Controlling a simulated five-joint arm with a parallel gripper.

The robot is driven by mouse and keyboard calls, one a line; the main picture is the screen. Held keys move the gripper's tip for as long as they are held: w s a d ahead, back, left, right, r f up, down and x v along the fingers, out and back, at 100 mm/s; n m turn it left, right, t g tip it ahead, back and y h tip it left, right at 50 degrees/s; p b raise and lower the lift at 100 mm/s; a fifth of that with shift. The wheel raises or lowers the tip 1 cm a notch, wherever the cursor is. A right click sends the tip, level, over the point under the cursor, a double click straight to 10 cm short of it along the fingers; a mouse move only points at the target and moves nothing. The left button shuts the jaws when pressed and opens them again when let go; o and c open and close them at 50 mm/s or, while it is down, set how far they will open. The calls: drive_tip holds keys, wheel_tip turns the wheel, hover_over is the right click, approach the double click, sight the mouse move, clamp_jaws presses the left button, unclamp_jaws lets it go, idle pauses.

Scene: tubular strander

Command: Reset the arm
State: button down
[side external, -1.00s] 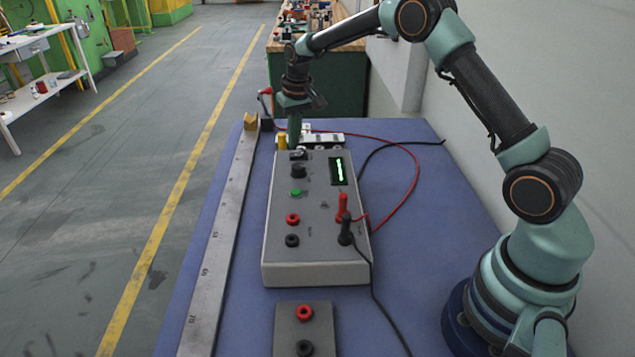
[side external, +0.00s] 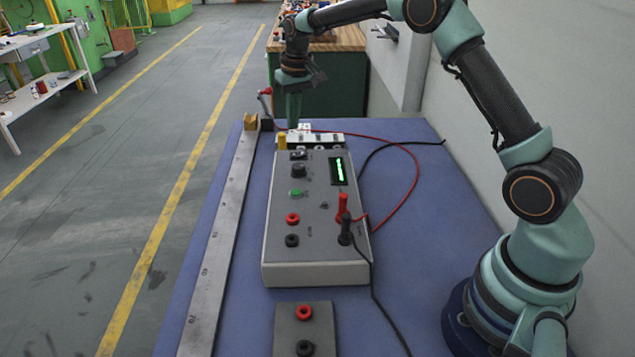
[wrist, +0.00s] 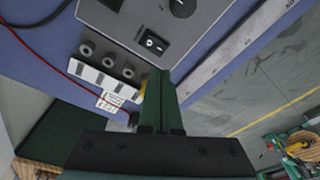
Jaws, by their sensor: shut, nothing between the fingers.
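My gripper (side external: 293,110) is shut and empty. It points down above the far end of the blue table, near the white terminal block (side external: 312,138) behind the grey instrument box (side external: 315,228). In the wrist view my gripper (wrist: 160,78) shows its green fingers together, with the box's black rocker switch (wrist: 153,42) just beyond their tips. The white terminal block (wrist: 103,77) lies to the left of the fingers there. I see nothing held.
A long steel ruler bar (side external: 222,240) runs along the table's left side. A small grey socket plate (side external: 304,335) sits in front. Red (side external: 417,180) and black (side external: 375,290) leads lie on the blue table (side external: 430,215). A wooden bench (side external: 345,40) stands behind.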

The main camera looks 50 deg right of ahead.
drive_tip(key=shift+r, duration=0.1)
drive_tip(key=s+a+r+n+t, duration=0.1)
drive_tip(key=s+a+r, duration=0.1)
drive_tip(key=s+r, duration=0.45)
drive_tip(key=s+a+r+n+t, duration=0.1)
drive_tip(key=s+a+r, duration=0.2)
drive_tip(key=s+r, duration=0.3)
drive_tip(key=s+a+f+n+t, duration=0.1)
drive_tip(key=s+a+f, duration=0.1)
drive_tip(key=s, duration=1.2)
drive_tip(key=shift+s+a+f+t, duration=0.3)
drive_tip(key=shift+s+f+t, duration=0.1)
drive_tip(key=shift+f, duration=0.1)
